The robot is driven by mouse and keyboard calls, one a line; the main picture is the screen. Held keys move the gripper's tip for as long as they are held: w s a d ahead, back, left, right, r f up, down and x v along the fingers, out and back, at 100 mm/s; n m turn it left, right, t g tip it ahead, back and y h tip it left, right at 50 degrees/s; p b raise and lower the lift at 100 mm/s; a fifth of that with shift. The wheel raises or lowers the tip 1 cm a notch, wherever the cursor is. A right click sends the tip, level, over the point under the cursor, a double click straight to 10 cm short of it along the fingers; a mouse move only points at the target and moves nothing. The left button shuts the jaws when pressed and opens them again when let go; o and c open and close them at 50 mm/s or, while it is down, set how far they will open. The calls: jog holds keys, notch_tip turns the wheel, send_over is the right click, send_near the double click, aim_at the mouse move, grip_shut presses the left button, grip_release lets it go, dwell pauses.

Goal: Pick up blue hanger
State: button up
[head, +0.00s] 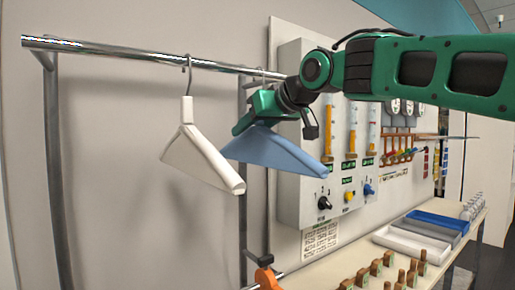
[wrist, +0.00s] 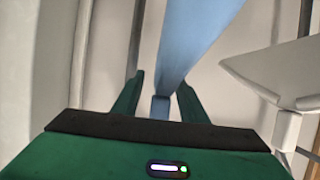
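The blue hanger (head: 275,150) hangs on the metal rail (head: 130,54), right of the white hanger (head: 203,158). My gripper (head: 250,114) is at the blue hanger's neck, just below the rail, and partly hides its neck and hook. In the wrist view, my gripper's two green fingers (wrist: 161,80) stand apart, one on each side of the blue hanger's neck (wrist: 160,106). Narrow gaps show between the neck and each finger, so the gripper looks open. The white hanger also shows in the wrist view (wrist: 285,75), to the right of the fingers.
A grey control panel (head: 291,205) with gauges and knobs stands close behind the blue hanger. Below right, a bench (head: 325,272) carries trays (head: 412,243), bottles (head: 472,207) and several small wooden-topped items. An orange clamp (head: 266,279) sits low beneath the hangers. The space left of the white hanger is clear.

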grip_shut()
jog(key=shift+r, duration=0.1)
